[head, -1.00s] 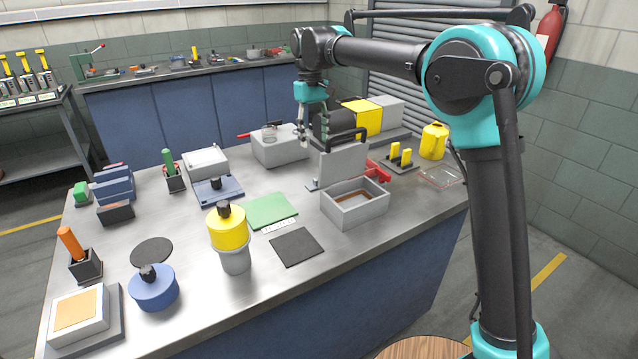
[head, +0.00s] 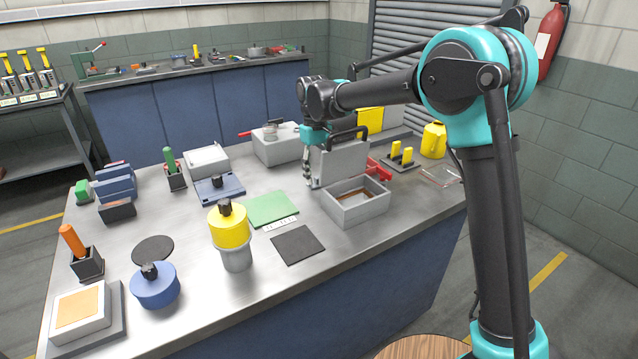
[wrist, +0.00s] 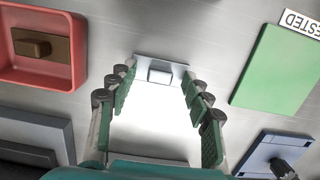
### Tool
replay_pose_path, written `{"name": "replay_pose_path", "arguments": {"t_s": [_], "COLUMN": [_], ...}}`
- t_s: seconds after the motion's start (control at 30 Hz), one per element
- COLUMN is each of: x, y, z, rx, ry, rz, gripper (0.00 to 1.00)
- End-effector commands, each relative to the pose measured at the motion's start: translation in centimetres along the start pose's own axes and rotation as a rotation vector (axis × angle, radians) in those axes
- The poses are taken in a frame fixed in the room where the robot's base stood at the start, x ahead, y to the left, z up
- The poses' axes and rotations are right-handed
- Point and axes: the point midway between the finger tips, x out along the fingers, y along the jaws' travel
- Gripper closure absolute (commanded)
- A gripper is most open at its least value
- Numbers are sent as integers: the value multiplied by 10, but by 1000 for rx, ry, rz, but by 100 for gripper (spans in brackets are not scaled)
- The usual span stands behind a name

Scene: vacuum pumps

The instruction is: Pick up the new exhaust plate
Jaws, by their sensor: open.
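In the wrist view, a grey plate (wrist: 160,72) with a small pale raised block lies just past my fingertips. It seems to be the new exhaust plate, but glare whitens the area between the fingers and its full outline is unclear. My gripper (wrist: 159,98) is open, with its green-padded fingers spread on either side of this bright area and nothing visibly held. In the head view, my gripper (head: 308,178) points down, low over the bench, left of the upright grey panel with the dark handle. The plate is not clearly visible there.
An open grey box (head: 358,207) and the upright grey panel (head: 342,163) stand close on the right. A green mat (head: 271,208) and blue plate (head: 219,188) lie left. The wrist view shows a red tray (wrist: 75,60) holding a brown block. A yellow-topped cylinder (head: 229,229) stands nearer.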

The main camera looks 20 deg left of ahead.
Motion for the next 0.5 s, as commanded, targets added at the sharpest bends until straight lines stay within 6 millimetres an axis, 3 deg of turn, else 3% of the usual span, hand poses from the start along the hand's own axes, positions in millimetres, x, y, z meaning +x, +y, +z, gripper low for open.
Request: {"name": "replay_pose_path", "arguments": {"t_s": [0.2, 0.5], "x": [0, 0], "y": [0, 0], "z": [0, 0], "rx": [0, 0], "ry": [0, 0], "rz": [0, 0], "gripper": [50, 87]}}
